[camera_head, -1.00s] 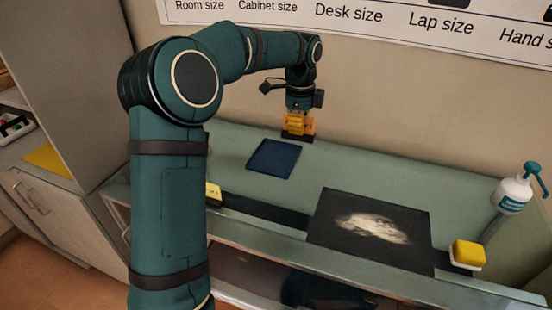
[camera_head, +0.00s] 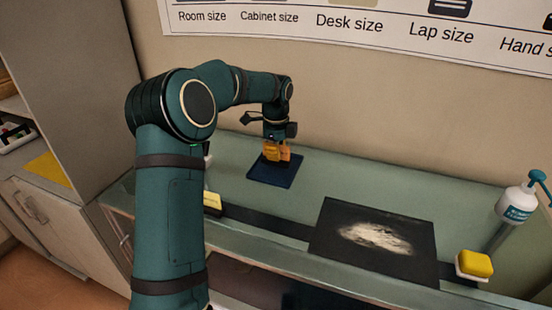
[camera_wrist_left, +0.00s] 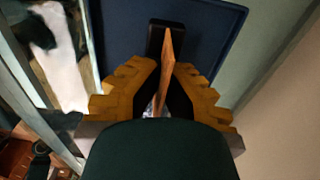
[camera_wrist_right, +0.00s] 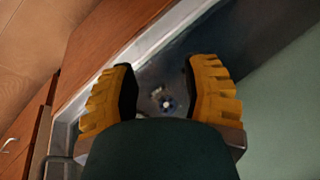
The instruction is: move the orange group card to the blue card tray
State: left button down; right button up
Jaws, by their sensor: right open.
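The blue card tray (camera_head: 284,180) lies flat on the green counter by the back wall, and fills much of the left wrist view (camera_wrist_left: 118,30). My left gripper (camera_head: 276,158) is over the tray and points down. In the left wrist view it is closed about the thin orange group card (camera_wrist_left: 167,62), which stands on edge between the fingers above a black base (camera_wrist_left: 166,30). The base shows against the tray; I cannot tell whether it touches it. My right gripper (camera_wrist_right: 160,82) is open and empty, and shows only in its wrist view.
A black panel with a pale picture (camera_head: 375,237) lies on the counter's right half. A yellow block (camera_head: 474,264) and a pump bottle (camera_head: 517,203) stand at the far right. Another yellow item (camera_head: 212,201) is by my left arm. The back counter between tray and bottle is clear.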

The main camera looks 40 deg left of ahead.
pick_arm(q)
jog(key=shift+f, duration=0.75)
jog(key=shift+r, duration=0.1)
jog(key=c, duration=1.7)
grip_release()
jog(key=shift+f, duration=0.2)
jog(key=o, duration=0.6)
jog(key=shift+c, duration=0.2)
notch_tip(320, 180, up, 12)
jog(key=shift+r+p, duration=0.2)
jog(key=shift+p, duration=0.75)
